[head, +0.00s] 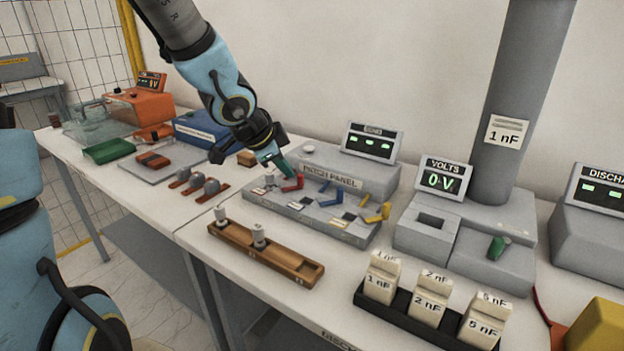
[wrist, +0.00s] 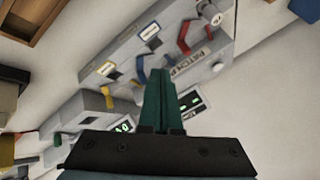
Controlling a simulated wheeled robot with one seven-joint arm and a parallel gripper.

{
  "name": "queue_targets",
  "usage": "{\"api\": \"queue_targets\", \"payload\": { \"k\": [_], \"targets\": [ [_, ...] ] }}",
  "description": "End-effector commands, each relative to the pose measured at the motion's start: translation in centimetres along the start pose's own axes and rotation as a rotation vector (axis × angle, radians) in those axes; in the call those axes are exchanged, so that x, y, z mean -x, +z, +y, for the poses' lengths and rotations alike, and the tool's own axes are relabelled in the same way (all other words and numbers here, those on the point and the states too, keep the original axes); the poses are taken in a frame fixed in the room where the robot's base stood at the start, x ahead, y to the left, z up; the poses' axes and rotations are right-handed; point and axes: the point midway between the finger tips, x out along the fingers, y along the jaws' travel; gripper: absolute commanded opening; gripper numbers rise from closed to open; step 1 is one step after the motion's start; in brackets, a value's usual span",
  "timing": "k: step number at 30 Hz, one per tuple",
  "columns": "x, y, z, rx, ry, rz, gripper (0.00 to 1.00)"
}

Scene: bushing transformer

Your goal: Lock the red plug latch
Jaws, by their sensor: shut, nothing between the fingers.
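The red latch (head: 293,185) is a bent lever on the grey patch panel (head: 300,215), beside a pale plug (head: 269,179) at the panel's left end. In the wrist view the red latch (wrist: 184,38) shows near the top, with the plug (wrist: 209,14) to its upper right. My gripper (head: 280,168) has green fingers, shut and empty, just above and behind the red latch. In the wrist view the gripper (wrist: 157,75) points at the panel, its tips left of and below the red latch. I cannot tell whether they touch anything.
A blue lever (head: 331,199) and a yellow lever (head: 378,213) stand along the panel to the right. A wooden rack (head: 285,261) holding two grey plugs lies in front. A display box (head: 373,143) stands behind. Labelled blocks (head: 431,295) sit in a black tray at the front right.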

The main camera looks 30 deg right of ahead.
Motion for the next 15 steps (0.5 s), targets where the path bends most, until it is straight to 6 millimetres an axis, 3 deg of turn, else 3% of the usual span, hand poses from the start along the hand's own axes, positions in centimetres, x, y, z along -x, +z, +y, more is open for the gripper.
{"api": "queue_targets", "payload": {
  "k": [10, 15],
  "targets": [
    [-0.3, 0.1, 0.0, 0.001, 0.000, 0.000, 0.00],
    [-2.1, 0.2, 0.2, 0.002, -0.001, 0.000, 0.00]
  ]
}}
